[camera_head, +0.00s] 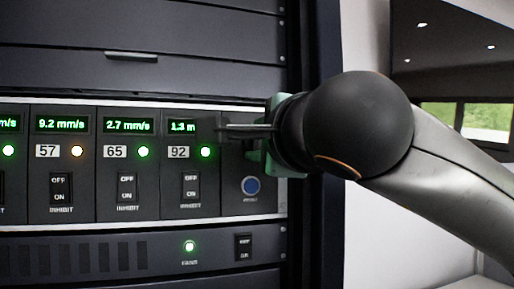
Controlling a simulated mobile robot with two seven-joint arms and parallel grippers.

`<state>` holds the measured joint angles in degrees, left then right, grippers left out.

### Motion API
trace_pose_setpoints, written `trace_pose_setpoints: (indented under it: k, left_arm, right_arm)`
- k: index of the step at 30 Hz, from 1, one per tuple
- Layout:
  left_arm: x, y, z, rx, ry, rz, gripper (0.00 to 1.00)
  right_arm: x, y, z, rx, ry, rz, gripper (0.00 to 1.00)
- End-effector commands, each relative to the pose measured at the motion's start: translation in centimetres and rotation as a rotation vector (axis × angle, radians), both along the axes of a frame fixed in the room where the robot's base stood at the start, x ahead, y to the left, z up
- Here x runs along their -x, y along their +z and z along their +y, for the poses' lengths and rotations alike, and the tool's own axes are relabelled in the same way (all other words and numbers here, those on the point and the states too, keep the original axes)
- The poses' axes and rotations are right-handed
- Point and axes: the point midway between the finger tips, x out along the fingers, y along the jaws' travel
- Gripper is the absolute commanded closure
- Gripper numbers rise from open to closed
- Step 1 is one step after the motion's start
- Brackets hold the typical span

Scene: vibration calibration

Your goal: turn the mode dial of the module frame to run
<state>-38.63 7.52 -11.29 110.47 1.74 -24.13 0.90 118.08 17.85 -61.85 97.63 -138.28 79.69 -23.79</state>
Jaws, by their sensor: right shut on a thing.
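My left gripper is not in view.
A blue round button (250,185) sits just below my right gripper. Below are a green lamp (189,246) and a black switch (243,247). A window (486,120) is at far right.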

Motion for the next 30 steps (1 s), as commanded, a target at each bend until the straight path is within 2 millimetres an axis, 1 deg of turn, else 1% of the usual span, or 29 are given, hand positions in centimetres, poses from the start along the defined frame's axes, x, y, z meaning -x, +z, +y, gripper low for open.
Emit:
trace_pose_setpoints:
  k: [9, 23, 24, 30]
  left_arm:
    - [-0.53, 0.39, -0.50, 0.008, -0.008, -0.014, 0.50]
    - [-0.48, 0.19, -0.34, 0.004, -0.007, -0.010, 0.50]
    - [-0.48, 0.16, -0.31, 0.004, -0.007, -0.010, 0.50]
    - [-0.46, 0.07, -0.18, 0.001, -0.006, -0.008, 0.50]
  right_arm:
    - [0.03, 0.01, 0.04, 0.092, 0.002, -0.032, 1.00]
    - [0.02, 0.00, 0.04, 0.105, 0.001, -0.036, 1.00]
    - [0.02, 0.00, 0.04, 0.105, 0.001, -0.036, 0.63]
    - [0.02, -0.02, 0.04, 0.104, 0.001, -0.035, 0.41]
